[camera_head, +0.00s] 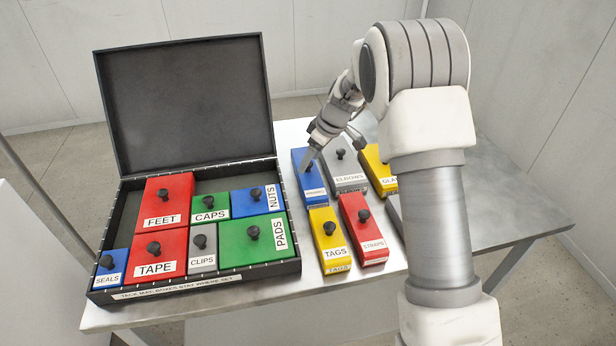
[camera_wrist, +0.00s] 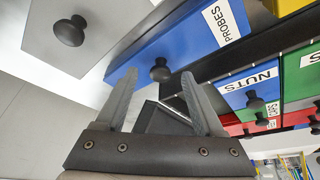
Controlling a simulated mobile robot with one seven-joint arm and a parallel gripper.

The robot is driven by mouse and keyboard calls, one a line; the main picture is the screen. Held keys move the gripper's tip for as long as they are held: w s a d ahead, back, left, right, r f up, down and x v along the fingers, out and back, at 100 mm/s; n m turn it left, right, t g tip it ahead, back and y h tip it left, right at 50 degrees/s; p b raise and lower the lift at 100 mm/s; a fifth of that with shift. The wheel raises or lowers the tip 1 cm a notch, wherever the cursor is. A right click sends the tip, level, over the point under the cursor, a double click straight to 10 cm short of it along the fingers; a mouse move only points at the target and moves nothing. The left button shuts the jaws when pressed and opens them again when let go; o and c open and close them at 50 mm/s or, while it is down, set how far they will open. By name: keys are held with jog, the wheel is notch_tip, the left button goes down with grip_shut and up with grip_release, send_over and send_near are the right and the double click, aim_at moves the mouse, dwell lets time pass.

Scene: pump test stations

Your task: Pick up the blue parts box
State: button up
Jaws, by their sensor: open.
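A blue parts box (camera_head: 318,182) with a black knob stands on the table just right of the open case. In the wrist view its label on the blue box (camera_wrist: 185,48) reads PROBES. My gripper (camera_head: 311,164) is at this box's knob, tilted, coming from above and behind. In the wrist view my gripper (camera_wrist: 160,78) has its two fingers apart, with the knob (camera_wrist: 160,70) in the gap at the fingertips. Nothing is held. Two other blue boxes, NUTS (camera_head: 243,207) and SEALS (camera_head: 117,261), sit inside the case.
The open case (camera_head: 290,268) also holds red, green and grey boxes. A grey ELBOWS box (camera_head: 346,164) stands close right of the PROBES box. Yellow TAGS (camera_head: 321,222) and red STRAPS (camera_head: 350,208) boxes stand in front. Another yellow box (camera_head: 374,160) is partly behind my arm.

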jog(key=shift+c, duration=0.3)
grip_shut()
dwell(1.1)
